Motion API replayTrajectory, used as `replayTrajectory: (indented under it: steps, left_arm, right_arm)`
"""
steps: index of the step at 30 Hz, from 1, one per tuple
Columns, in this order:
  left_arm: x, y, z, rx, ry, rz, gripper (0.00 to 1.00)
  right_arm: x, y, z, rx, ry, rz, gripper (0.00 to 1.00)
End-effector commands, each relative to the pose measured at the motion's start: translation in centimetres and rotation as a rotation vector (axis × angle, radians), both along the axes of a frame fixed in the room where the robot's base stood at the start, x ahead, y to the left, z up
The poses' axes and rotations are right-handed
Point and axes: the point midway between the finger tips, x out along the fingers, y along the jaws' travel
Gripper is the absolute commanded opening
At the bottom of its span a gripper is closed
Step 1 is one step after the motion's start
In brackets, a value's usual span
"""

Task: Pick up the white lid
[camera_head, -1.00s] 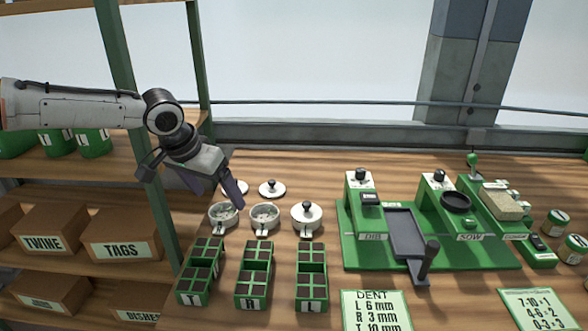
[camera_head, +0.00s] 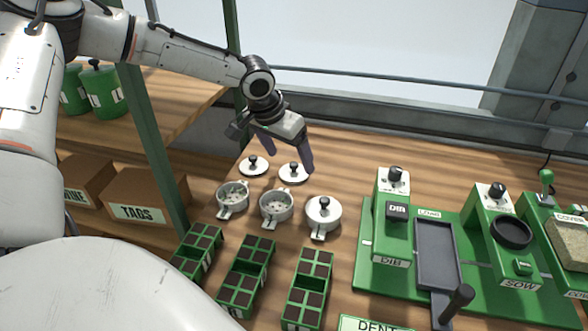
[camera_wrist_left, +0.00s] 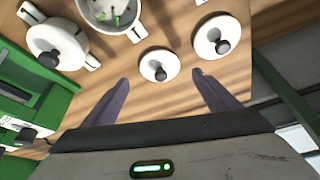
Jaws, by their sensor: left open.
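Two round white lids with dark knobs lie flat on the wooden bench in the head view, a left one (camera_head: 251,171) and a right one (camera_head: 290,177). A third white lid (camera_head: 330,221) sits on the rightmost pot. My left gripper (camera_head: 289,161) is open and empty, with its fingers pointing down above the two loose lids. In the left wrist view, the lid nearer the lidded pot (camera_wrist_left: 152,73) shows just beyond and between the fingertips (camera_wrist_left: 161,78). The other loose lid (camera_wrist_left: 203,48) is beyond the right fingertip. I see no contact. My right gripper is not in view.
Two open grey-white pots (camera_head: 233,208) stand in front of the loose lids, beside the lidded pot. Green seed trays (camera_head: 261,247) are nearer. A green machine board (camera_head: 365,280) is at right. A green shelf post (camera_head: 150,150) and boxes are at left.

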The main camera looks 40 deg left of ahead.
Motion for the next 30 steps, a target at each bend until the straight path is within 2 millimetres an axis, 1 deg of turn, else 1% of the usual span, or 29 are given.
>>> replayTrajectory:
  steps: [1, 7, 10, 17, 18, 20, 21, 25, 30]
  left_arm:
    - [0.1, 0.1, -0.8, 0.002, 0.006, 0.000, 0.81]
    - [1.1, 0.2, -3.1, 0.002, 0.004, 0.000, 0.81]
    - [1.3, 0.3, -3.7, 0.001, 0.003, 0.000, 0.81]
    - [1.4, 0.2, -3.7, 0.000, 0.001, 0.000, 0.81]
    - [1.4, 0.2, -3.7, 0.000, 0.001, 0.000, 0.78]
    - [1.4, 0.2, -3.7, 0.000, 0.001, 0.000, 0.68]
    - [1.4, 0.2, -3.7, 0.000, 0.001, 0.000, 0.61]
    - [1.4, 0.3, -3.7, 0.000, 0.001, 0.000, 0.39]
    - [1.4, 0.3, -3.7, 0.000, 0.001, 0.000, 0.39]
  right_arm:
    - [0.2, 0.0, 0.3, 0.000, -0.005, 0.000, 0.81]
    - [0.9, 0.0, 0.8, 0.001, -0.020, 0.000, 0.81]
    - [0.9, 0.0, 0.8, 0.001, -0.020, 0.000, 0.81]
    - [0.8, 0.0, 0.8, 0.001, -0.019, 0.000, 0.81]
    - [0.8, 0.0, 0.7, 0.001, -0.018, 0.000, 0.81]
    - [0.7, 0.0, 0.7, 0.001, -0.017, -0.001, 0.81]
    - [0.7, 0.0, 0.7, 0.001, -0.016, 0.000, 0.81]
    - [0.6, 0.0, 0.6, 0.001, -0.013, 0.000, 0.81]
    - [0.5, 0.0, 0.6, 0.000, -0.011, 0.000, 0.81]
